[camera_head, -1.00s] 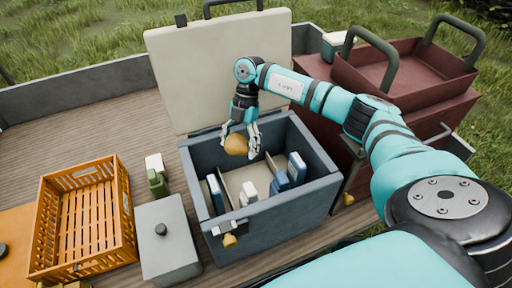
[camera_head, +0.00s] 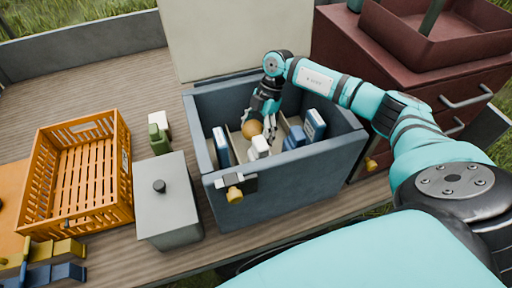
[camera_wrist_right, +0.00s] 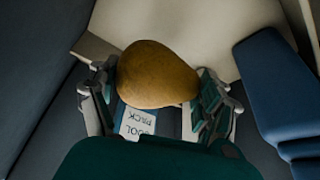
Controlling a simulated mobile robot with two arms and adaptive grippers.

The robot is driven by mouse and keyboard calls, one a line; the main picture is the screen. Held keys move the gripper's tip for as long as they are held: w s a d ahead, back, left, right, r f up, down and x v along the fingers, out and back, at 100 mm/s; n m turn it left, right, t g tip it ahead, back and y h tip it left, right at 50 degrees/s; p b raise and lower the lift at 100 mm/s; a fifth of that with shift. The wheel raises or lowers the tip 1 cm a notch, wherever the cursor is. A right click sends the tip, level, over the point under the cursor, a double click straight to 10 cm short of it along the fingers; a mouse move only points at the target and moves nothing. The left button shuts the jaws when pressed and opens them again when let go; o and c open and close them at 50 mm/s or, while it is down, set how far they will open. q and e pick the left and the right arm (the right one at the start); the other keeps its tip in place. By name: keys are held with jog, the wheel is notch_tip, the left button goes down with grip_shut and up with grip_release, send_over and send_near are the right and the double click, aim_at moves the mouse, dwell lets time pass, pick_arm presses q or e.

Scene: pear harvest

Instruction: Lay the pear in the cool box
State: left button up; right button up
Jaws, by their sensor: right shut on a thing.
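The pear (camera_head: 252,129) is yellow-brown and sits between the fingers of my right gripper (camera_head: 260,127), which is shut on it. In the right wrist view the pear (camera_wrist_right: 157,75) lies across between the two fingers (camera_wrist_right: 158,92). The cool box (camera_head: 290,186) is dark blue-grey, with its pale lid (camera_head: 215,40) raised at the back. My right gripper reaches down inside the open box, below the rim. Whether the pear touches the box's floor or inner wall, I cannot tell. My left gripper is not in view.
Inside the box are blue and white packs (camera_head: 314,125), and one labelled cool pack (camera_wrist_right: 137,122) shows under the pear. An orange crate (camera_head: 125,170), a grey lidded container (camera_head: 168,203) and a green bottle (camera_head: 158,140) stand left. A dark red chest (camera_head: 400,70) stands right.

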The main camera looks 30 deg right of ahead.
notch_tip(320, 180, down, 5)
jog(key=b, duration=0.4)
jog(key=shift+r, duration=0.15)
jog(key=o, duration=1.3)
jog(key=shift+c, duration=0.2)
jog(key=p+v, duration=0.8)
jog(key=v, duration=0.4)
